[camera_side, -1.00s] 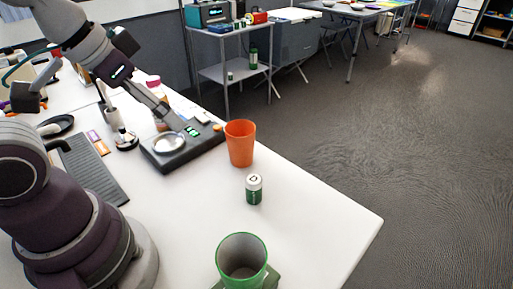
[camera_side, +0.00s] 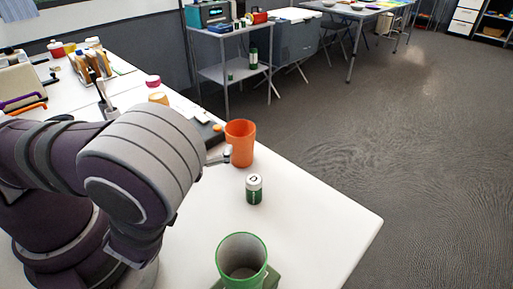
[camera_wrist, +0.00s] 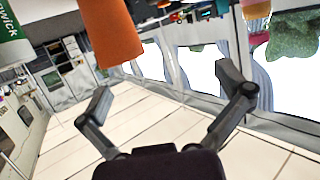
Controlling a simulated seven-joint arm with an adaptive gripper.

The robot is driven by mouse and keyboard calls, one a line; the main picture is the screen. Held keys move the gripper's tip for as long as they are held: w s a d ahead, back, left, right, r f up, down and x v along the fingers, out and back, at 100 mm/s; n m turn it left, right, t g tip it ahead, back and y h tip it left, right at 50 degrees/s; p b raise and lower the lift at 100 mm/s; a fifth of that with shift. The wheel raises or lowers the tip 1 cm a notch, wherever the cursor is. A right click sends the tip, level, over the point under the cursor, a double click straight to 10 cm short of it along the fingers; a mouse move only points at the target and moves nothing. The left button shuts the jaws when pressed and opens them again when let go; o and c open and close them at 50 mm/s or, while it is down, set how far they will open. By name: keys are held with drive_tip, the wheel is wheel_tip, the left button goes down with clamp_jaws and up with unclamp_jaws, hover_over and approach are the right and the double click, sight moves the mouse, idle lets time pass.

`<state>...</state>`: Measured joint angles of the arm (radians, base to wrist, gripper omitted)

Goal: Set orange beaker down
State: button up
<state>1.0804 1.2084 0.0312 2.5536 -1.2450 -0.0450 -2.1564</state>
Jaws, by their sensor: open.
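The orange beaker (camera_side: 240,143) stands upright on the white table (camera_side: 290,210), near its far right edge. In the wrist view the beaker (camera_wrist: 112,32) shows at the top, ahead of the left finger and left of the middle of the jaws. My gripper (camera_wrist: 164,80) is open, with nothing between its fingers. In the side view only a finger part of my gripper (camera_side: 220,155) shows, just left of the beaker's lower half; I cannot tell whether it touches. My arm hides the rest.
A green-and-white can (camera_side: 254,189) stands in front of the beaker; a green-and-white thing (camera_wrist: 12,38) shows at the wrist view's left edge. A green cup (camera_side: 242,262) stands at the near edge. A dark device (camera_side: 207,132) lies left of the beaker. Table right of the can is clear.

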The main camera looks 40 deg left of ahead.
sight(246, 127)
drive_tip(key=w+f+m+t+h, duration=0.1)
drive_tip(key=w, duration=0.2)
drive_tip(key=w+t+h, duration=0.1)
drive_tip(key=w, duration=0.3)
drive_tip(key=w+f+m+h, duration=0.1)
drive_tip(key=w, duration=0.2)
drive_tip(key=shift+w+a+f+m+t, duration=0.2)
drive_tip(key=shift+a+f+m+t, duration=0.1)
drive_tip(key=shift+a+f+t, duration=0.1)
drive_tip(key=c, duration=1.2)
